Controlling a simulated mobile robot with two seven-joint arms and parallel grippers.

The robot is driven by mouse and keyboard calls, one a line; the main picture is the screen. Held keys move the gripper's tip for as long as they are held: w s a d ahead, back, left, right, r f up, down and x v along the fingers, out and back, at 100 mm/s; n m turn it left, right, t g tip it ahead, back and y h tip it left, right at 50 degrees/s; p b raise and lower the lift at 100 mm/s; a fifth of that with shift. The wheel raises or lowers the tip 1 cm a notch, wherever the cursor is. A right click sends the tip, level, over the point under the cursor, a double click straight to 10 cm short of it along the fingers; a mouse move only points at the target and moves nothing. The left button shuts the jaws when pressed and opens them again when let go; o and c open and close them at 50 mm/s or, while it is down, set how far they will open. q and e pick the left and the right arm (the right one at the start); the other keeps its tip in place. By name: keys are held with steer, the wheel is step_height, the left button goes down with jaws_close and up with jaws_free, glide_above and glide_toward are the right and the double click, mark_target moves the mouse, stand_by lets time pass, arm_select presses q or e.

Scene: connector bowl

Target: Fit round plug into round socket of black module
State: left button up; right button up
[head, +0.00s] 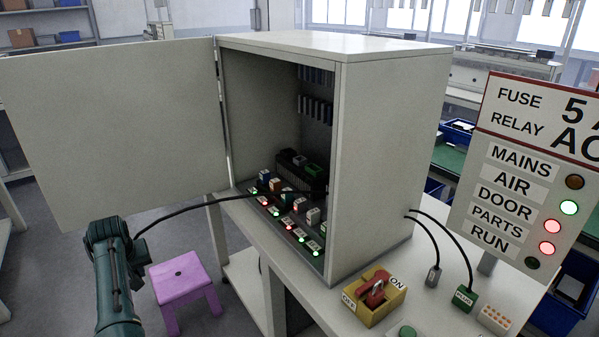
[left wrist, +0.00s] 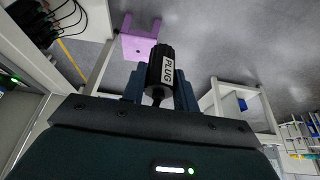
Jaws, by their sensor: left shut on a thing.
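A round black plug (left wrist: 161,70) with a white PLUG label shows in the left wrist view. My left gripper (left wrist: 159,88) is shut on it, with a blue finger on each side. In the head view my left arm stands at the lower left, outside the open cabinet, and the gripper's fingertips are hard to make out. A black cable (head: 190,205) runs from there into the cabinet. The black module (head: 313,183) sits inside the cabinet, with a green part on it; I cannot make out its round socket. My right gripper is not in view.
The cabinet door (head: 110,130) stands open at left. Small blocks and lit lamps (head: 290,228) line the cabinet floor. A switch box (head: 374,295), a green PLUG block (head: 465,298) and a grey connector (head: 432,276) lie on the table at right. A pink stool (head: 180,280) stands below.

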arm_select(q)
steer(key=shift+n, duration=0.3)
steer(key=r, duration=0.5)
steer(key=a+r, duration=0.1)
steer(key=r, duration=0.2)
steer(key=shift+a+r, duration=0.1)
steer(key=shift+r, duration=0.25)
steer(key=s+d+r+m+h, duration=0.1)
steer(key=s+d+r+m, duration=0.2)
steer(key=d, duration=0.5)
steer(key=s+d+r+m, duration=0.1)
steer(key=s+d+r, duration=0.2)
steer(key=s+d, duration=0.3)
steer(key=s+d+f+m+h, duration=0.1)
steer(key=s+d+f+m, duration=0.1)
steer(key=s+d, duration=0.6)
steer(key=shift+s+f+m+t, duration=0.3)
steer(key=shift+s+m, duration=0.2)
steer(key=shift+s, duration=0.7)
